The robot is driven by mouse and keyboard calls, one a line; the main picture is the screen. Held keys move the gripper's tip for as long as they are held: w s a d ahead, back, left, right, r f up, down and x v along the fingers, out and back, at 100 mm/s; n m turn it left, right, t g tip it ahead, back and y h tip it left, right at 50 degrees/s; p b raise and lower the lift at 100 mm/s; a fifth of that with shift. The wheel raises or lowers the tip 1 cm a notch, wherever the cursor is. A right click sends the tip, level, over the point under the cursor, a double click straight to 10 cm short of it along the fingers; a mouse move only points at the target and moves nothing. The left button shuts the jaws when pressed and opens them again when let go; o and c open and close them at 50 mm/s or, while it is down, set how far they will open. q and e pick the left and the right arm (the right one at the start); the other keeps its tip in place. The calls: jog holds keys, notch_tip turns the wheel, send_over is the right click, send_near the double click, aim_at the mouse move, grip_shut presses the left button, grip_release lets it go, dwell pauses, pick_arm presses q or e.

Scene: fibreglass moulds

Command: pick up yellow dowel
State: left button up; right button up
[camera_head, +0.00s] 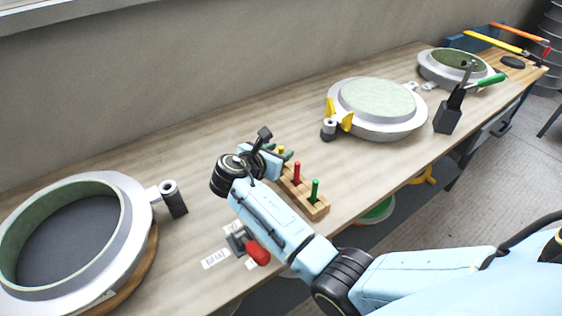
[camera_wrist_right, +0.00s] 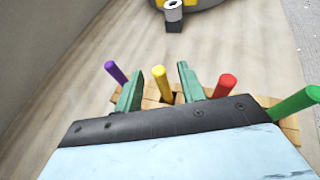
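The yellow dowel (camera_wrist_right: 161,84) stands upright in a wooden block (camera_wrist_right: 290,125) in the right wrist view, between a purple dowel (camera_wrist_right: 115,72) and a red dowel (camera_wrist_right: 225,86). My right gripper (camera_wrist_right: 158,74) is open, with one green finger on each side of the yellow dowel and a visible gap to both. In the head view the right gripper (camera_head: 278,153) is at the far end of the block (camera_head: 313,207), and only the tip of the yellow dowel (camera_head: 281,149) shows. The purple dowel is hidden there. My left gripper is not in view.
A green dowel (camera_head: 315,190) stands at the block's near end. A round mould (camera_head: 135,232) lies at left, another (camera_head: 378,105) beyond the block. Bare table surrounds the block's far side.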

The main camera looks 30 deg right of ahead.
jog(key=x, duration=0.3)
jog(key=shift+w+d+f+b, duration=0.1)
jog(key=shift+d+f+b, duration=0.1)
jog(key=shift+b, duration=0.15)
jog(key=shift+r, duration=0.1)
grip_shut()
